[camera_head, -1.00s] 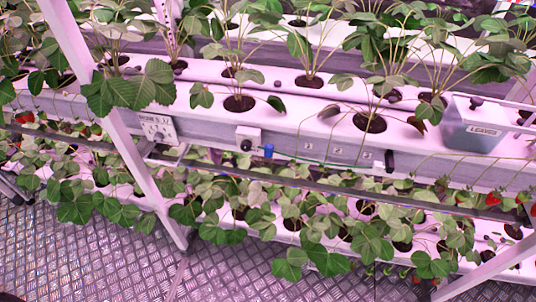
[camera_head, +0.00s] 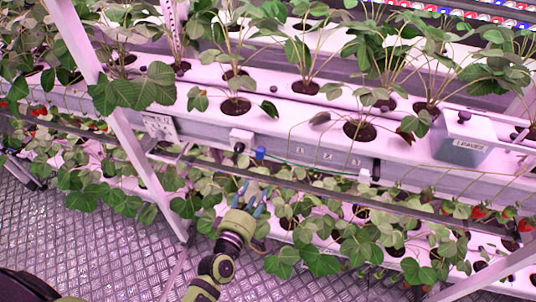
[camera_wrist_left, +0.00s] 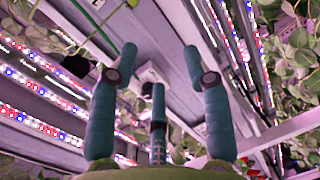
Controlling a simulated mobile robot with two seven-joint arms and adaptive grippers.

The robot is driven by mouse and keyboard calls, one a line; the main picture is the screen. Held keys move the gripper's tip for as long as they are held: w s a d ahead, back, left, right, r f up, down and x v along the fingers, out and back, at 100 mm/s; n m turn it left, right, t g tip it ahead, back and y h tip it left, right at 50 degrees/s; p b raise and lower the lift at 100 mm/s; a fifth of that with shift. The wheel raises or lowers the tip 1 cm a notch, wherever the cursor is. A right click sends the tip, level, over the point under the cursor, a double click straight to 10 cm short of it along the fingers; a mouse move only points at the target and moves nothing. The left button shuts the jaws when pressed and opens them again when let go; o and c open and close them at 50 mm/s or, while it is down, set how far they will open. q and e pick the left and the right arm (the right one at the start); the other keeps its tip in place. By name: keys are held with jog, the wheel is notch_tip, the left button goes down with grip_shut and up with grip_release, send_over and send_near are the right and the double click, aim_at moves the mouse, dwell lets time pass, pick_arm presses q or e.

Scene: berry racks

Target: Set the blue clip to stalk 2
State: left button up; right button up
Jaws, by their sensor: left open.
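The small blue clip (camera_head: 260,153) sits at the front of the upper gutter, beside a white box with a black knob (camera_head: 240,140). A thin green line runs right from it, below number plates 1, 2 (camera_head: 327,156) and 3. Thin stalks arch from the plants over the gutter; I cannot tell which is stalk 2. My left gripper (camera_head: 252,190) is open and empty, just below the clip and apart from it. In the left wrist view its blue-green fingers (camera_wrist_left: 159,65) are spread, pointing up toward a white box; I cannot make out the clip there. My right gripper is not in view.
A translucent box labelled LEAVES (camera_head: 465,138) stands on the gutter at the right. A white slanted post (camera_head: 135,155) stands left of my arm. A lower planted gutter and a dark rail cross behind it. The metal floor (camera_head: 90,245) in front is open.

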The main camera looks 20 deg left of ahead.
aim_at(259, 157)
pick_arm(q)
jog(key=w+r+n, duration=0.1)
jog(key=w+r, duration=0.2)
jog(key=w+r+n+t+p, duration=0.1)
jog(key=w+r, duration=0.2)
jog(key=w, duration=0.1)
jog(key=shift+w+a+r+t+y, duration=0.2)
jog(key=shift+r+t+y, duration=0.05)
jog(key=shift+t+y, duration=0.05)
jog(key=shift+w+p, duration=0.3)
jog(key=shift+w, duration=0.05)
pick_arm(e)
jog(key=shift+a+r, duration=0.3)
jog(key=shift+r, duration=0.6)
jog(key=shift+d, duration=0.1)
pick_arm(q)
grip_shut()
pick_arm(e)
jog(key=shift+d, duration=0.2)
